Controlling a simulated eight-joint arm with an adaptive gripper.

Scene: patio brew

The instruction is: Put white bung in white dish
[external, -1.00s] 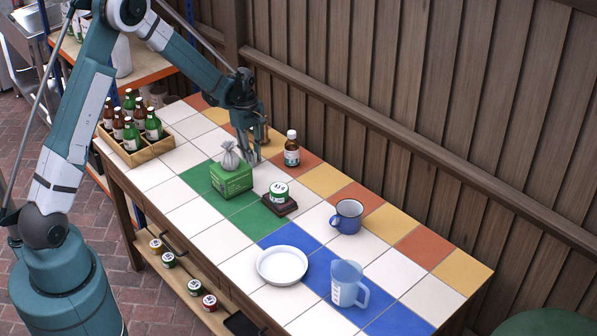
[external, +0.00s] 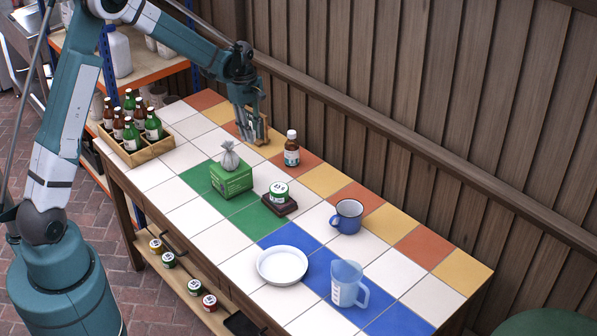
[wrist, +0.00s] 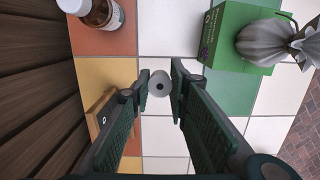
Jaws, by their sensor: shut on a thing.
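The white bung (wrist: 159,84) is a small pale round piece with a dark hole in its middle. In the wrist view it sits between the two fingertips of my gripper (wrist: 160,88). My gripper is shut on it and holds it above the tiled table. In the external view my gripper (external: 249,138) is over the far part of the table, and the bung cannot be made out there. The white dish (external: 282,278) is round, shallow and empty. It stands at the near side of the table, well to the right of my gripper.
Between gripper and dish stand a green box (external: 232,181) with a grey sack (external: 229,157) on it and a tin (external: 279,191) on a dark stand. A brown bottle (external: 291,155), blue mug (external: 347,217) and jug (external: 347,285) are nearby. A wooden piece (wrist: 103,112) lies beside my gripper.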

